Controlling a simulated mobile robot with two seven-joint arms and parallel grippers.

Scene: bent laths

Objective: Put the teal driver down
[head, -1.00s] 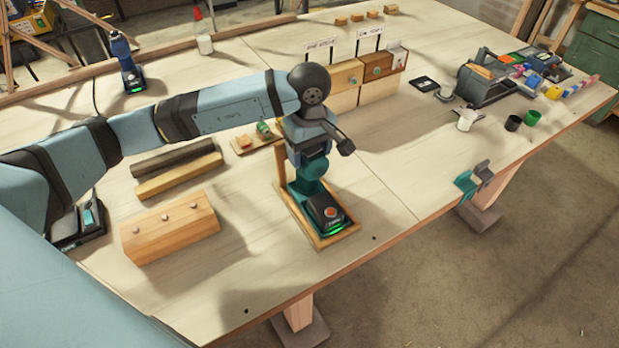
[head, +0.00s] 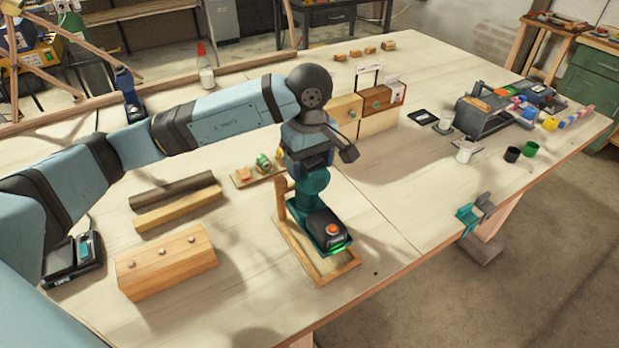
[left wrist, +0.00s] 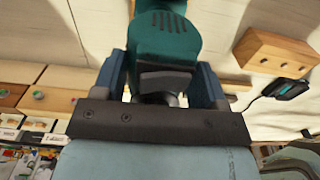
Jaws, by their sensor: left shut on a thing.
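The teal driver (head: 323,232) is upright, its dark battery foot with a green light at the bottom. My left gripper (head: 308,160) is shut on its upper part and points down. The driver's foot is over the wooden tray (head: 340,273), which has a low rim and an upright post; I cannot tell whether the foot touches it. In the left wrist view the driver (left wrist: 165,45) sits between the two fingers of the gripper (left wrist: 160,85). My right gripper is not in view.
A wooden block with three screws (head: 168,262) and a charger (head: 72,262) lie left of the tray. Two bars (head: 178,208) and a small board (head: 243,178) lie behind. A teal clamp (head: 470,215) is on the front edge.

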